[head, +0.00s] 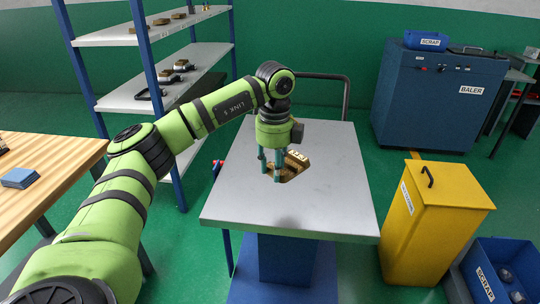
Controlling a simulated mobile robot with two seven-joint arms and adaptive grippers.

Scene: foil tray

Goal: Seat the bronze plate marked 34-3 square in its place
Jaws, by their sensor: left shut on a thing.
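A bronze plate (296,165) with pale marking on its far part is at the middle of the grey table top (235,205); the marking is too small to read surely. My left gripper (271,176) reaches down over the table from above. Its teal fingers are shut on the bronze plate at the plate's left side. The fingers and wrist hide part of the plate. I cannot tell whether the plate touches the table or sits square, and its place is not clearly visible. My right gripper is out of view.
A yellow bin (432,215) stands right of the table, with a blue scrap crate (495,270) beside it. A blue baler (435,95) stands behind. Shelves (150,85) with small parts are at back left, a wooden bench (50,165) at left. The table's front is bare.

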